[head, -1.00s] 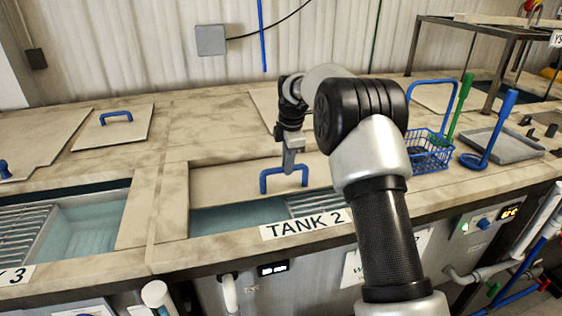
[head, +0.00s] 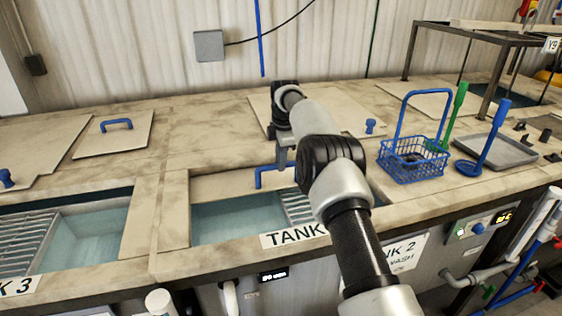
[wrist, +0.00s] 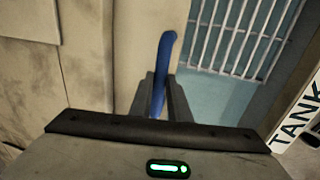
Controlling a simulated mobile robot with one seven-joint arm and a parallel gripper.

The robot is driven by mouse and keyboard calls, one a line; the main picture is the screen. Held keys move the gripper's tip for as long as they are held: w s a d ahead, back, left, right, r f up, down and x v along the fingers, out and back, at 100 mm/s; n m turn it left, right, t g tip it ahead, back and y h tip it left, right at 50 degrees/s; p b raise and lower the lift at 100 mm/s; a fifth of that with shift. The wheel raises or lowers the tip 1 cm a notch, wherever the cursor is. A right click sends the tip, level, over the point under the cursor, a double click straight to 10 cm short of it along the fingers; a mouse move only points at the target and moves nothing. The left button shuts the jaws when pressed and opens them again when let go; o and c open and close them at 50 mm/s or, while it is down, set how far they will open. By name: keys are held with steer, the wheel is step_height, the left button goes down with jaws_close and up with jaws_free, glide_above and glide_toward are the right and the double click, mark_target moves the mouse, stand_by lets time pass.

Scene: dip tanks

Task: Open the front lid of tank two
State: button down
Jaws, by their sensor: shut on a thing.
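Tank two (head: 235,222) is a water-filled opening in the counter, with its label (head: 292,235) on the front edge partly hidden by my arm. Its front lid (head: 222,185) is a beige panel lying over the rear part of the opening. The front part is uncovered and shows water and a metal rack. The lid carries a blue handle (head: 265,171). My gripper (head: 283,165) is shut on this handle, and the wrist view shows the blue handle (wrist: 163,75) between the two fingers. My arm hides the lid's right part.
A blue wire basket (head: 412,163) with a tall handle stands right of my arm, near a grey tray (head: 497,147) and blue and green ladles. Tank three (head: 85,225) is partly open at the left. Another lid with a blue handle (head: 116,124) lies behind it.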

steer(key=shift+r, duration=0.1)
steer(key=c, duration=1.7)
jaws_free()
steer(key=shift+o, duration=0.2)
step_height(320, 180, up, 12)
steer(key=s, duration=0.2)
steer(key=shift+s+d, duration=0.15)
steer(key=shift+d, duration=0.1)
